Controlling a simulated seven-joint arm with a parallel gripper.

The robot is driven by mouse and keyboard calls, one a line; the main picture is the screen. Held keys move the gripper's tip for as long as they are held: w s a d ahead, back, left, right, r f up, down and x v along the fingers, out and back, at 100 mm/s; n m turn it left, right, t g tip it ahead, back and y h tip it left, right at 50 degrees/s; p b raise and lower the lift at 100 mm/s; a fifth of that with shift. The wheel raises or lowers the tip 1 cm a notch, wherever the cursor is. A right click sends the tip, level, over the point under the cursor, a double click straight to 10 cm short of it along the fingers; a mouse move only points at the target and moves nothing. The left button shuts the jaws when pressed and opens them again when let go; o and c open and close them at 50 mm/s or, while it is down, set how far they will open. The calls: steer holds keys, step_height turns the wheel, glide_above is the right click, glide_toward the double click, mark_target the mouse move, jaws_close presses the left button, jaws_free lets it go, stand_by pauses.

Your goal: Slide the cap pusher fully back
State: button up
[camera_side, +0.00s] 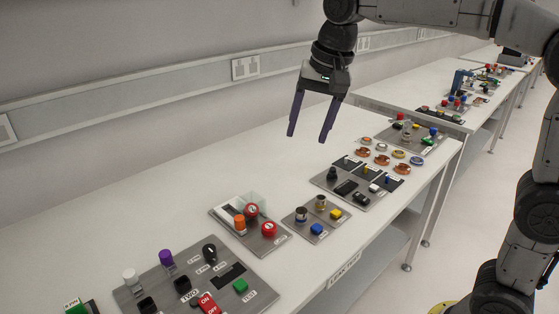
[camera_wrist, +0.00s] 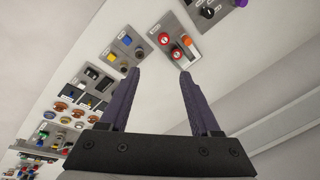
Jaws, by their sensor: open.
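My gripper (camera_side: 307,138) is open and empty, held above the white table with its dark purple fingers pointing down. It also shows in the wrist view (camera_wrist: 160,74), with nothing between the fingers. I cannot tell for certain which part is the cap pusher. A grey panel with black tiles and small black, white, yellow and blue parts (camera_side: 357,184) lies right of and below my gripper in the side view. A smaller grey plate (camera_side: 318,214) bears two brown-and-silver cylinders, a yellow block (camera_side: 336,214) and a blue block (camera_side: 317,229). My gripper touches none of them.
A plate with an orange knob (camera_side: 239,222) and red buttons (camera_side: 269,229) lies in front. A larger control panel (camera_side: 260,297) is nearest the camera. Orange and metal rings (camera_side: 382,160) lie further back. The table's wall side is clear; a wall rail (camera_side: 150,85) runs behind.

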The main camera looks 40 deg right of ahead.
steer(key=w+a, duration=0.2)
steer(key=w, duration=0.4)
steer(key=g, duration=0.3)
glide_above(239, 218)
step_height(239, 218, down, 14)
step_height(239, 218, down, 14)
steer(key=shift+r, duration=0.2)
jaws_close()
steer(key=shift+r, duration=0.1)
stand_by(0.4)
